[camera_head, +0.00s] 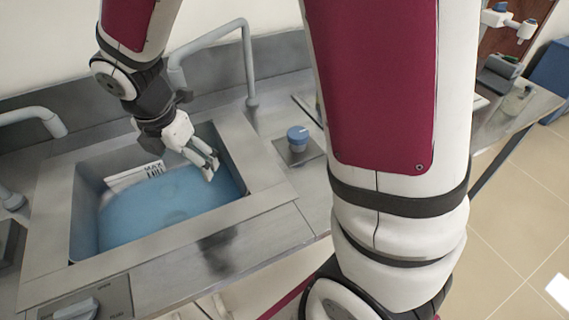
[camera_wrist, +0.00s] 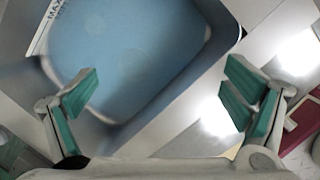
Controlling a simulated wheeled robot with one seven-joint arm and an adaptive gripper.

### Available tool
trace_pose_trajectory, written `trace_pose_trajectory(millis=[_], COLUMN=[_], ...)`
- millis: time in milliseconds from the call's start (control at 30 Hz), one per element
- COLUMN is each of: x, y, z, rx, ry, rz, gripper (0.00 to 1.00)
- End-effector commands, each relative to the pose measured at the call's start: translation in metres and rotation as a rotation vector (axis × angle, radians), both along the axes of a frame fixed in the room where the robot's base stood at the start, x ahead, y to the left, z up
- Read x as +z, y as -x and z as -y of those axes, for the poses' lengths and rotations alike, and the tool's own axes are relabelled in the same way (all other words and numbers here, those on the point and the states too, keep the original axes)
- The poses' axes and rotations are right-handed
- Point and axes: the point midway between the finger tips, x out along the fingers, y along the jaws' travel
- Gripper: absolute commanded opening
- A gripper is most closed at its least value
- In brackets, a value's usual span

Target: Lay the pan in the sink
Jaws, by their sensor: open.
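The sink (camera_head: 72,215) is a rectangular grey metal basin set in the counter. Its inside shows a smooth blue surface (camera_head: 165,210), and I cannot tell whether this is water or a blue bottom. The blue area with its rounded edge also shows in the wrist view (camera_wrist: 135,50). My gripper (camera_head: 206,166) is over the right back part of the sink, pointing down. Its green-padded fingers (camera_wrist: 160,85) are spread wide in the wrist view, with nothing between them. I cannot make out a separate pan in either view.
A white label (camera_head: 135,176) with dark letters is on the sink's back wall. A grey bent tap (camera_head: 248,62) rises behind the sink, with another pipe at the left. A blue knob (camera_head: 297,138) stands on the counter to the right. My arm hides much of the right side.

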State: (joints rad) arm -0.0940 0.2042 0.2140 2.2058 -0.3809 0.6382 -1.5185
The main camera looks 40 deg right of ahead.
Motion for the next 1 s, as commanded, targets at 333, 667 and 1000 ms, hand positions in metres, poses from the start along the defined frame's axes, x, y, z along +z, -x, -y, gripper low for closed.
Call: trace_pose_trajectory(millis=[333, 667, 1000], x=[0.096, 0.126, 0.126], y=[0.099, 0.202, 0.238], z=[0.064, 0.082, 0.079], rx=[-0.956, -1.770, -2.068], ry=[-0.175, -0.439, -0.546], rz=[0.170, 0.216, 0.183], gripper=[0.94, 0.94, 0.94])
